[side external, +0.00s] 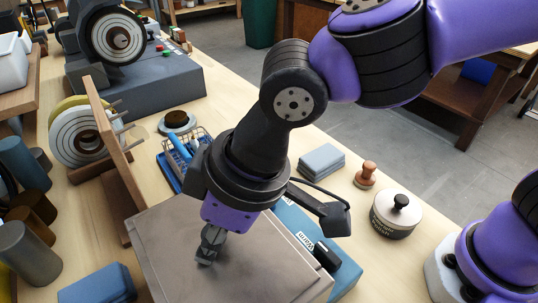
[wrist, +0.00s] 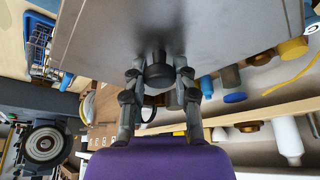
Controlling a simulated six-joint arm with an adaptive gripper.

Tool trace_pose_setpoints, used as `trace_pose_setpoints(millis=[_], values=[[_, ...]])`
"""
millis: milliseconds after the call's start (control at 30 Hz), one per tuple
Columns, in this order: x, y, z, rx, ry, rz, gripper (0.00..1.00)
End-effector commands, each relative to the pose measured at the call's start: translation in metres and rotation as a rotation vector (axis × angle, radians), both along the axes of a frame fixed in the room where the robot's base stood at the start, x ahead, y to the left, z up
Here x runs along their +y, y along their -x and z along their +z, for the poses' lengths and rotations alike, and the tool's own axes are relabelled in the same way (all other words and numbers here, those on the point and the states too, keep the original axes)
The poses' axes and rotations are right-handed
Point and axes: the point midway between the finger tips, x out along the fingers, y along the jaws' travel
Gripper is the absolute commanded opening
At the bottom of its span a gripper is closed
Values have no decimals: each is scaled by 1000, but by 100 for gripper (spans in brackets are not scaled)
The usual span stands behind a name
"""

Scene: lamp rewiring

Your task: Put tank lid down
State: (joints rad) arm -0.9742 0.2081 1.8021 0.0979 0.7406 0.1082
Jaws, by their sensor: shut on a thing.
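The tank lid (side external: 262,268) is a broad flat grey plate in the lower middle of the side view. It fills the top of the wrist view (wrist: 220,28). A dark round knob (wrist: 160,72) stands out from its face. My gripper (wrist: 159,80) is shut on this knob, one finger at each side. In the side view my gripper (side external: 208,252) reaches down to the lid, and the knob is hidden there by the fingers. I cannot tell whether the lid rests on the tank or hangs above the bench; what lies beneath it is hidden.
A blue labelled case (side external: 345,268) lies right of the lid, partly behind it. A polish tin (side external: 396,216), a wooden stamp (side external: 367,175) and folded cloths (side external: 321,160) stand farther right. A wooden rack (side external: 112,150) and a blue wire basket (side external: 178,160) are at the left. Bench between is clear.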

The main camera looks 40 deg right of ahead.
Motion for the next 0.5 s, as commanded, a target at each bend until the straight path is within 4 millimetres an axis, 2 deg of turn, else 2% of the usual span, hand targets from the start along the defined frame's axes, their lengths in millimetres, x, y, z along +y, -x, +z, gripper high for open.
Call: trace_pose_setpoints(millis=[167,500], values=[[1,0,16,-2,-2,-1,0],[0,-1,85,-2,-3,-2,0]])
